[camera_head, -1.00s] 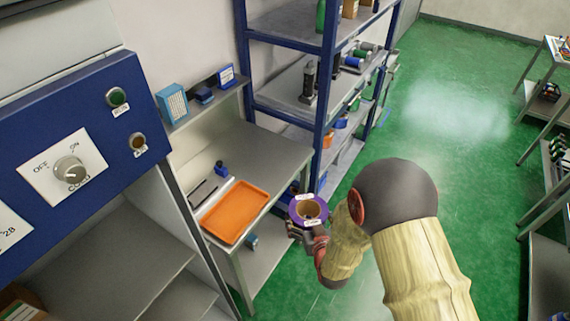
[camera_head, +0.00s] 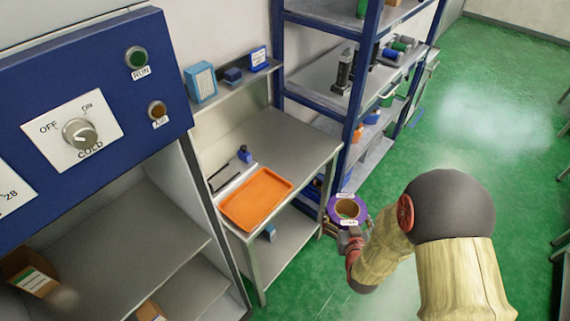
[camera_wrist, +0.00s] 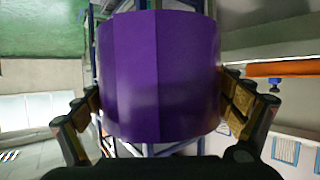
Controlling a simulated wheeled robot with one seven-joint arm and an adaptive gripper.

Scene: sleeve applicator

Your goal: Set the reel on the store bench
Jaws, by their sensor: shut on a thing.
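The reel (camera_head: 347,210) is a purple ring with a brown core and white labels on its top. My gripper (camera_head: 350,232) is shut on it and holds it in the air, just right of the bench's front right corner. In the wrist view the purple reel (camera_wrist: 160,75) fills the middle, with a finger pressed on each side. A grey metal bench (camera_head: 270,140) stands left of the reel, with an orange tray (camera_head: 256,199) on its front part. I cannot tell whether this is the store bench.
A blue shelf rack (camera_head: 345,110) with several items stands behind the bench. A blue machine panel (camera_head: 85,100) with a knob and buttons is at left. A small blue item (camera_head: 244,154) sits behind the tray.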

